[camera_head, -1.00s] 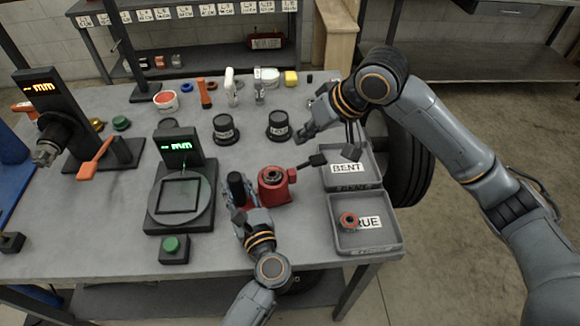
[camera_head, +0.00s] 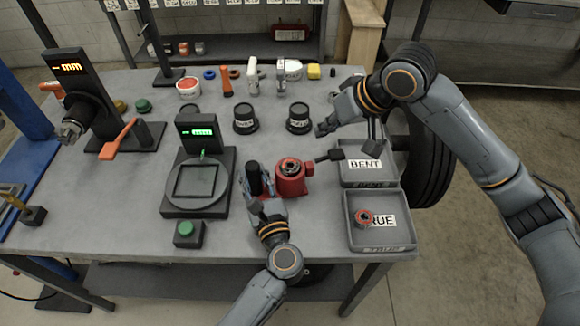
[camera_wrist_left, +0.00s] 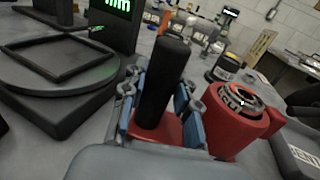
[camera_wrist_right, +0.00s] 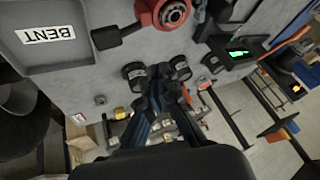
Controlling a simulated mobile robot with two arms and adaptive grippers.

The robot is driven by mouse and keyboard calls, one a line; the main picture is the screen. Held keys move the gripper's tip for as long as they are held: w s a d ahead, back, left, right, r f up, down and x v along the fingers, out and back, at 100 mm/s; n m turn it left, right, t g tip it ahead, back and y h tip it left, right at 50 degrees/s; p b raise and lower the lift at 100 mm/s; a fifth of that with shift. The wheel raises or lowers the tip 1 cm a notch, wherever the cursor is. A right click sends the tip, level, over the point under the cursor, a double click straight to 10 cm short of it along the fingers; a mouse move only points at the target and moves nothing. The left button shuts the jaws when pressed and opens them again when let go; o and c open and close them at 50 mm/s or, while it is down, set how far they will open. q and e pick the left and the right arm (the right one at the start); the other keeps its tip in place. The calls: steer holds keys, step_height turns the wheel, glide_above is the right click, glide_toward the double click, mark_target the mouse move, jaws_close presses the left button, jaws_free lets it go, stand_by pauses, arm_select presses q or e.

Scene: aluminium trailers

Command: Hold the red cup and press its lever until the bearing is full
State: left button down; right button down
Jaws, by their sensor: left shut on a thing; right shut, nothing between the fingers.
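The red cup (camera_head: 291,180) stands on the table with a ring-shaped bearing (camera_head: 291,166) in its top. A black upright grip (camera_wrist_left: 163,85) rises from its red base, and my left gripper (camera_wrist_left: 157,105) is shut around it. It also shows in the head view (camera_head: 253,178). The black lever (camera_head: 324,157) sticks out from the cup's right side, and it shows in the right wrist view (camera_wrist_right: 117,34). My right gripper (camera_head: 324,130) is shut and empty, above the table behind the lever and apart from it.
The BENT tray (camera_head: 366,178) and TRUE tray (camera_head: 378,243) lie to the right; a red-centred ring (camera_head: 364,217) is in the TRUE tray. A black gauge (camera_head: 198,185) stands left of the cup. Two black pots (camera_head: 245,119) (camera_head: 299,119) stand behind it.

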mark_target(329, 155)
steer(key=r, duration=0.2)
steer(key=a+r, duration=0.1)
steer(key=shift+s+a+r, duration=0.1)
steer(key=shift+s+r, duration=0.05)
steer(key=shift+r, duration=0.25)
steer(key=shift+f, duration=0.1)
steer(key=shift+w+d+f, duration=0.1)
steer(key=shift+d+f, duration=0.35)
steer(key=shift+f, duration=0.95)
steer(key=shift+w+d+f, duration=0.1)
steer(key=shift+d+f, duration=0.3)
steer(key=shift+f, duration=0.95)
steer(key=shift+w+d+f, duration=0.1)
steer(key=shift+d+f, duration=0.35)
steer(key=shift+f, duration=0.95)
steer(key=shift+f, duration=0.1)
steer(key=shift+d+f, duration=0.1)
steer(key=shift+f, duration=0.2)
steer(key=shift+d+f, duration=0.2)
steer(key=shift+f, duration=0.4)
steer(key=shift+d+f, duration=0.15)
steer(key=shift+f, duration=0.45)
